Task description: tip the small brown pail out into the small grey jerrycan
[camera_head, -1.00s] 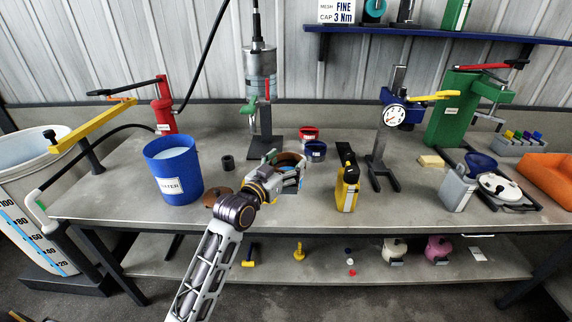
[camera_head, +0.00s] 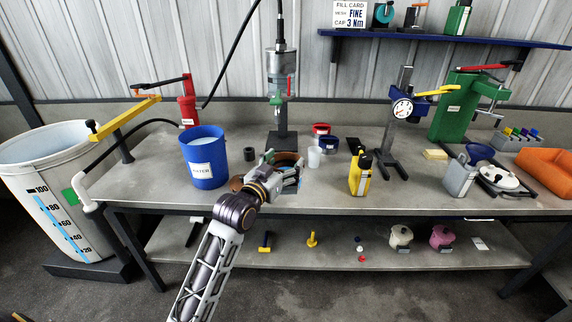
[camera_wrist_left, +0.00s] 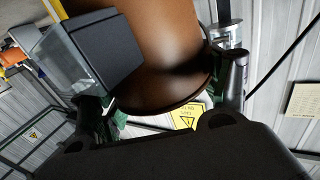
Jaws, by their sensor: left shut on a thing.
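My left gripper (camera_head: 288,176) is shut on the small brown pail (camera_head: 287,158), above the near middle of the bench. The pail is mostly hidden behind the gripper in the head view. In the left wrist view its brown wall (camera_wrist_left: 172,40) fills the space between the fingers. I cannot see whether anything is in it. The small grey jerrycan (camera_head: 461,177) stands upright at the right of the bench, well apart from the gripper. My right gripper is not in view.
A yellow jerrycan (camera_head: 360,178) and a gauge stand (camera_head: 392,160) stand between the pail and the grey jerrycan. A white cup (camera_head: 314,157) is just right of the gripper. A blue water bucket (camera_head: 203,155) stands left. A blue funnel-like bowl (camera_head: 480,153) is behind the grey jerrycan.

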